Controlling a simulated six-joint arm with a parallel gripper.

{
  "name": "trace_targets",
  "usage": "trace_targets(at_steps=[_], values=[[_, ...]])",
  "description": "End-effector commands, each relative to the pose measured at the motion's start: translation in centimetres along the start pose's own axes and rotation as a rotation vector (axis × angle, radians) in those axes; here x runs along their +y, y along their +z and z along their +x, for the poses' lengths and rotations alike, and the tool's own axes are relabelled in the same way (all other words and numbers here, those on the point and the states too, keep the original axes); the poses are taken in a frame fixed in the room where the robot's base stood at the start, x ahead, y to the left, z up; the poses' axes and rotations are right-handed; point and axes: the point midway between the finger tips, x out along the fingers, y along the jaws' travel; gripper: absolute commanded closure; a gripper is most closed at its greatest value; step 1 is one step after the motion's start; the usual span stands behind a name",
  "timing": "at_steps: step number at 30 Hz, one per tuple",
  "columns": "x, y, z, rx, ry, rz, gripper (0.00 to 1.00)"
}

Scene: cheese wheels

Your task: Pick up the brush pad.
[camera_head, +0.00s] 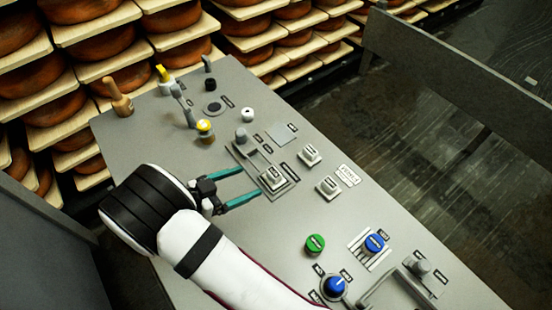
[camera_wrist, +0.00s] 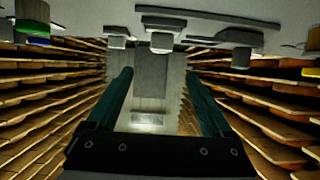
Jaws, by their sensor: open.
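No label is legible, so I cannot tell for sure which part is the brush pad. Several light grey square pads stand on the panel. One pad (camera_head: 273,178) is just beyond my fingertips, inside a dark-outlined frame. Two more, an upper pad (camera_head: 309,155) and a lower pad (camera_head: 328,186), sit to its right. My gripper (camera_head: 251,181) is open and empty, its teal fingers apart and pointing right toward the framed pad. In the wrist view, my gripper (camera_wrist: 159,75) is open, with a grey block (camera_wrist: 161,42) beyond and between the fingertips.
A wooden-handled object (camera_head: 119,98) stands at the far left. Shelves of cheese wheels (camera_head: 105,39) line the back.

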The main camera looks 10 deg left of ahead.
Motion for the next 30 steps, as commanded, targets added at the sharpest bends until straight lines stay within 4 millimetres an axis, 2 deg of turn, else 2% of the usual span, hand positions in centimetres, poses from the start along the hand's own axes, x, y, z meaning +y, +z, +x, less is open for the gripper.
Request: trace_targets(at_steps=[3,6,12,18,21,26,27,30], values=[[0.2,0.0,3.7,-0.001,0.009,-0.003,0.15],[0.2,0.0,6.3,-0.002,0.01,-0.003,0.15],[0.2,0.2,9.2,-0.003,0.008,-0.004,0.15],[-0.1,0.9,13.1,-0.003,0.01,-0.003,0.15],[-0.1,0.9,13.9,-0.003,0.008,-0.003,0.15],[-0.1,0.9,14.0,-0.003,0.007,-0.003,0.15],[-0.1,0.9,14.0,-0.003,0.007,-0.003,0.17],[-0.1,0.9,14.0,-0.003,0.007,-0.003,0.35]])
